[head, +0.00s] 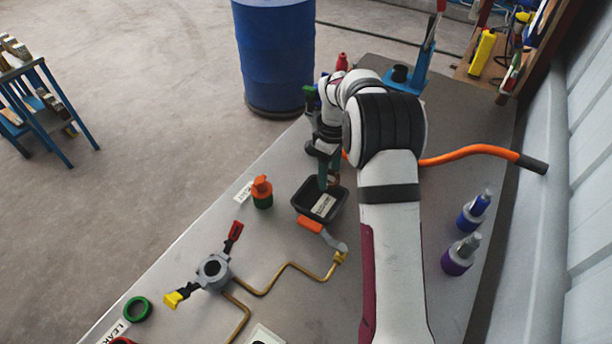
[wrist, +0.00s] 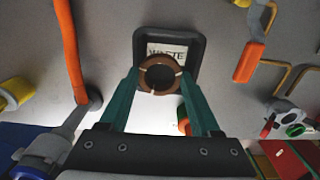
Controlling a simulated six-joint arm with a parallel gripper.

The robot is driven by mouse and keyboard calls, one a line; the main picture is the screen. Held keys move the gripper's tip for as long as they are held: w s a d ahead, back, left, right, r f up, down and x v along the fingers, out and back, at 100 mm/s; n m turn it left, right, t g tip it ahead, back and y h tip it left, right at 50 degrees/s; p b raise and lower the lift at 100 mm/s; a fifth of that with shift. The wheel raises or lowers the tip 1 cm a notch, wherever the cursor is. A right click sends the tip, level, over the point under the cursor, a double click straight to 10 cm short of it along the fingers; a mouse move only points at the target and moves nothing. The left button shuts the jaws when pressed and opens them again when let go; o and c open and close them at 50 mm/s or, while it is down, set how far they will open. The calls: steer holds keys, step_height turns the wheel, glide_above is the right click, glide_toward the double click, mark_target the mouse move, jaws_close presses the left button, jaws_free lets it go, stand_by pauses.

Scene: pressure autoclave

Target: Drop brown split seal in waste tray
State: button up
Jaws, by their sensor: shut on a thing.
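The brown split seal (wrist: 160,75) is a ring with a pale gap at its lower edge, held between the fingertips of my gripper (wrist: 161,82) in the wrist view. My gripper (head: 328,172) is shut on it. In the wrist view the seal overlaps the black waste tray (wrist: 196,50), which has a white label reading WASTE. In the head view the waste tray (head: 301,203) is on the bench, with my gripper over its far part. The seal is mostly hidden there by my fingers. I cannot tell its exact height above the tray.
A green and orange bottle (head: 262,194) stands left of the tray. An orange-handled valve (head: 311,224) on brass piping lies just in front of it. A grey fitting (head: 213,270) with red and yellow levers is nearer. Blue (head: 473,211) and purple (head: 460,256) bottles stand at right.

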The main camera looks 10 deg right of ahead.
steer(key=shift+f, duration=2.75)
steer(key=o, duration=1.4)
step_height(320, 180, up, 16)
steer(key=shift+f, duration=0.1)
steer(key=shift+s+a, duration=0.1)
